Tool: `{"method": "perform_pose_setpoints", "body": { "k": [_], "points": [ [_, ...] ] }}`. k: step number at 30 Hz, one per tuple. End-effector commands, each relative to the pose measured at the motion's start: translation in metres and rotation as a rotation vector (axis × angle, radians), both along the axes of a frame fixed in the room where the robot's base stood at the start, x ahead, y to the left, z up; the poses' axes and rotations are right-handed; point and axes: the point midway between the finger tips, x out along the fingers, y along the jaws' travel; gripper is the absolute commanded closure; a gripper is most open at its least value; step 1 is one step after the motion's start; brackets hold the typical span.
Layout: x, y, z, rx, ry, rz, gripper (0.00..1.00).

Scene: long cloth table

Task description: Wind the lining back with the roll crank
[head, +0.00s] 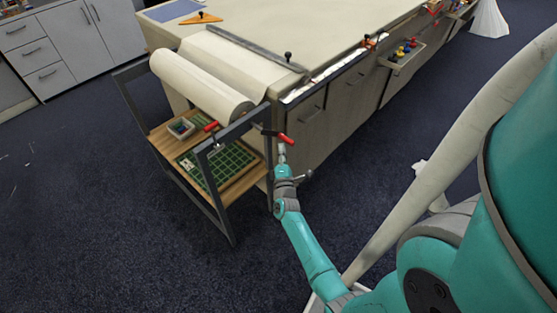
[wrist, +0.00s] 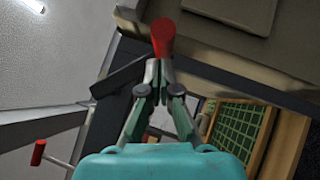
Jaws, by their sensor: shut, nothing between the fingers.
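The roll of pale lining (head: 203,86) lies across the dark metal stand at the table's end, with cloth running onto the table top. A crank with a red handle (head: 277,136) sticks out at the stand's near right corner; its red handle also shows in the wrist view (wrist: 162,36). My gripper (head: 281,149) is just below this handle. In the wrist view its closed fingertips (wrist: 158,72) point at the handle's end, with nothing between them. I cannot tell whether they touch it. A second red handle (head: 211,126) shows on the stand's near side and in the wrist view (wrist: 38,152).
The stand's frame (head: 222,190) has a wooden shelf with a green gridded mat (head: 228,163) and a small tray (head: 181,127). The cloth table (head: 330,25) has drawers and a side bin (head: 405,58). The dark carpet left of the stand is free.

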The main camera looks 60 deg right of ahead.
Motion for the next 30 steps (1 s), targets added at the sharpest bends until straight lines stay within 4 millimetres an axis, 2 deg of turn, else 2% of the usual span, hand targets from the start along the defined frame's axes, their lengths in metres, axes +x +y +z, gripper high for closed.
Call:
{"method": "perform_pose_setpoints", "body": {
  "k": [6,19,30],
  "points": [
    [-0.003,-0.013,0.006,-0.001,0.000,0.000,1.00],
    [-0.003,-0.015,0.006,-0.009,0.001,-0.001,1.00],
    [-0.007,-0.030,0.018,-0.214,0.050,-0.005,1.00]
  ]
}}
